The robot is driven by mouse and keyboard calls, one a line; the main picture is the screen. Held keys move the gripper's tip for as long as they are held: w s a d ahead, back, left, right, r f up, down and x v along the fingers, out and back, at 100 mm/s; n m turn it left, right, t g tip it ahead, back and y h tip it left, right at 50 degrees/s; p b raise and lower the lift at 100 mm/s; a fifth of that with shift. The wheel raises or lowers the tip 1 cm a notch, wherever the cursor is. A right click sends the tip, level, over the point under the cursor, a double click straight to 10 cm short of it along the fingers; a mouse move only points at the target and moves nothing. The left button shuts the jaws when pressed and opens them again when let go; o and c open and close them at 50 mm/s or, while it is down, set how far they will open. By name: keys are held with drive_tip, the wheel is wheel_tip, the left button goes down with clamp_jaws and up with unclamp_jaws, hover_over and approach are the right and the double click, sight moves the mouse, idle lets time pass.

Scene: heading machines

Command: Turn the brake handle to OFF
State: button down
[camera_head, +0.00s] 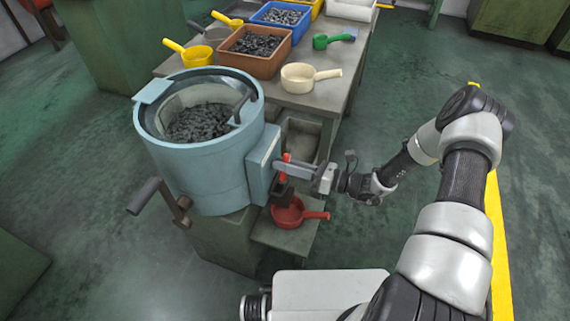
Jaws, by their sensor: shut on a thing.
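A light-blue round machine (205,160) stands left of centre, its open bowl full of small dark parts. A box-like housing (262,162) sits on its right side. A small red handle (287,157), which looks like the brake handle, stands beside this housing, with its lower part showing below my fingers. My gripper (283,168) reaches in from the right and is shut on the red handle. The fingers hide the handle's middle. Any OFF mark is too small to read or hidden.
A red scoop (288,214) lies on a low shelf just below my gripper. A crank with a dark grip (146,194) sticks out at the machine's left. The table behind holds a brown bin (254,66) and a cream scoop (298,78). Floor to the right is clear.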

drive_tip(key=shift+m, duration=0.5)
drive_tip(key=shift+f, duration=0.1)
drive_tip(key=c, duration=1.6)
unclamp_jaws()
drive_tip(key=shift+c, duration=0.2)
drive_tip(key=shift+d, duration=0.1)
drive_tip(key=p+v, duration=0.1)
drive_tip(key=v, duration=1.6)
drive_tip(key=shift+d, duration=0.15)
